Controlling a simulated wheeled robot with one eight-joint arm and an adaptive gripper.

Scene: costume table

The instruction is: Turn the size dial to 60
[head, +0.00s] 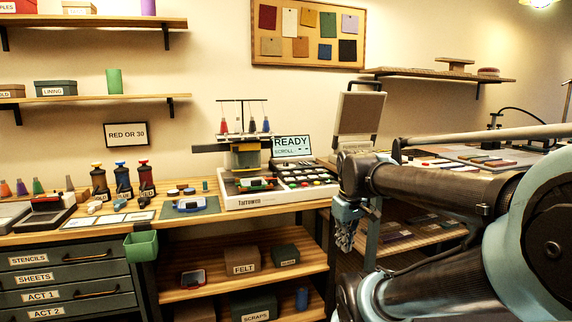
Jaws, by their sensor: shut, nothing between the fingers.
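The embroidery machine (247,155) stands on the wooden table, with thread cones on top and a white base. Its screen (292,146) reads READY, with a smaller line that seems to begin with SCROLL. A control panel (302,178) with dark and coloured keys or knobs lies below the screen. I cannot make out which of these is the size dial, or its setting. My gripper (345,240) hangs pointing down, right of the machine and in front of the table's edge. It is shut and empty, apart from the panel.
A framed sign (126,134) reads RED OR 30. Labelled bottles (123,180) and a blue hoop (189,205) sit left of the machine. A green bin (141,246) hangs at the front edge. Another work surface (480,158) lies behind my arm at right.

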